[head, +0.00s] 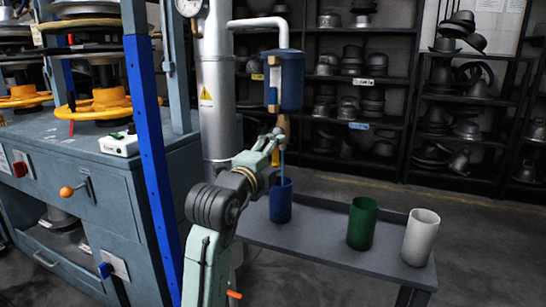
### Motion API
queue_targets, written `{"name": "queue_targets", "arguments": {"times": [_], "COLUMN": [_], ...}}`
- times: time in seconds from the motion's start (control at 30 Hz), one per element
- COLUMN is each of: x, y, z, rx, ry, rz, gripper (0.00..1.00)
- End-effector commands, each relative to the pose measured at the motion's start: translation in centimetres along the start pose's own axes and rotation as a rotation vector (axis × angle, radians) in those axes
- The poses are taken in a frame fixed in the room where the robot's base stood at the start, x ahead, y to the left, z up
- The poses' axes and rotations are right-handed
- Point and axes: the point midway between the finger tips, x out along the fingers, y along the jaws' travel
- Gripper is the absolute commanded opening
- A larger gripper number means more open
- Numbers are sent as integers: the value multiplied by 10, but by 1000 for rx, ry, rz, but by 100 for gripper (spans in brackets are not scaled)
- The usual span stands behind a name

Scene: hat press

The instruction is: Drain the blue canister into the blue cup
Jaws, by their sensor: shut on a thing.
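The blue canister (291,82) hangs below a white pipe, above the table. The blue cup (281,206) stands upright on the table beneath the canister. A thin blue streak (282,166), which looks like liquid, runs from below the tap down to the cup's mouth. The level inside the cup cannot be seen.
A green cup (362,223) and a white cup (420,238) stand on the right part of the grey table (315,240). A blue-grey press machine (75,180) with a blue post is at the left. Hat shelves line the back wall.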

Motion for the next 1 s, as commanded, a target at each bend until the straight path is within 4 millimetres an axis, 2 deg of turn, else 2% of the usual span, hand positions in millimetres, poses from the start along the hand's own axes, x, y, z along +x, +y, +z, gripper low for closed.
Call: {"name": "queue_targets", "arguments": {"times": [0.07,0.1,0.2,0.3,0.77,0.87,1.0], "x": [4,4,4,3,-1,-10,-35], "y": [8,8,8,7,2,2,2], "z": [-2,-2,-2,-2,0,0,1], "rx": [1,1,0,0,0,-1,1], "ry": [6,6,5,5,0,-1,-2], "rz": [20,21,20,17,7,6,5], "gripper": [7,59,66,72,72,72,72]}}
